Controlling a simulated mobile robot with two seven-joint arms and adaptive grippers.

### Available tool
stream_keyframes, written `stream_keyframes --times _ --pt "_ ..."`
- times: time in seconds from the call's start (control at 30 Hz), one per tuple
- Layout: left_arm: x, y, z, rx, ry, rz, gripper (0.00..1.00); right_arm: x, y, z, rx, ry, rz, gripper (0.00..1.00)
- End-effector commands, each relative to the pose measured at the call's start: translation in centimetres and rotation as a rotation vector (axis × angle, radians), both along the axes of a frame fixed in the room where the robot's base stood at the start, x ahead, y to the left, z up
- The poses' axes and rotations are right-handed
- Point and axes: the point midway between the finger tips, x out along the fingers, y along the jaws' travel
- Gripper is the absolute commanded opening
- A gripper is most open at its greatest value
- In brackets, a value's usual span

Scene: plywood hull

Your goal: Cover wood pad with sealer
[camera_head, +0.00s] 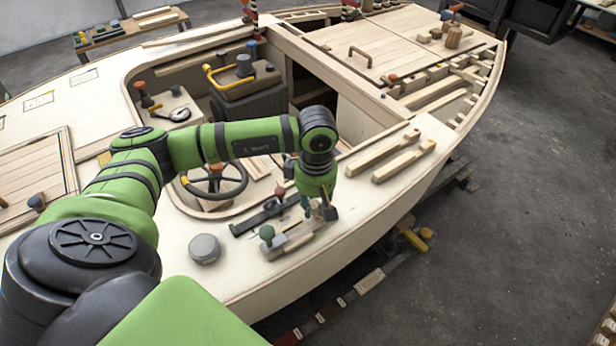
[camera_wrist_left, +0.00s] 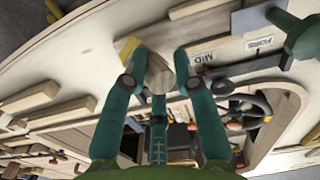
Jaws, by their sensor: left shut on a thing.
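My left gripper (camera_head: 317,208) points down over the near side deck of the boat hull. I cannot tell whether the block touches the deck. A round grey lidded tin (camera_head: 204,249) stands further left on the deck. I cannot tell for sure which of these is the sealer. My right gripper is out of view.
A dark clamp-like bar (camera_head: 262,217) lies behind the knobbed piece. A steering wheel (camera_head: 214,181) and the open cockpit are behind it. Two wooden strips (camera_head: 404,161) lie on the deck to the right. The deck's outer edge runs close in front of the gripper.

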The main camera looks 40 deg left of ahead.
Motion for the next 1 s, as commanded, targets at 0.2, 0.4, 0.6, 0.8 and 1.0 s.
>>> stream_keyframes --times 0.2,0.4,0.6,0.8,1.0 --pt "1.9 -0.7 -0.4 -0.001 -0.002 -0.001 0.0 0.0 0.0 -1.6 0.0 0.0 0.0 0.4" --pt "2.5 -1.0 -0.2 -0.001 -0.001 -0.001 0.0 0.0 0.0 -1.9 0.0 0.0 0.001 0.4" --pt "3.8 -1.4 -0.5 -0.001 -0.002 -0.002 0.0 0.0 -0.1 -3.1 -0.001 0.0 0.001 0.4" --pt "5.3 -2.0 -0.5 -0.002 -0.002 -0.001 0.0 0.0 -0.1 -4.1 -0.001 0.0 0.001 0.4" --pt "5.8 -2.1 -0.4 -0.002 0.0 -0.002 0.0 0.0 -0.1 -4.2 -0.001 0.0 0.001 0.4"
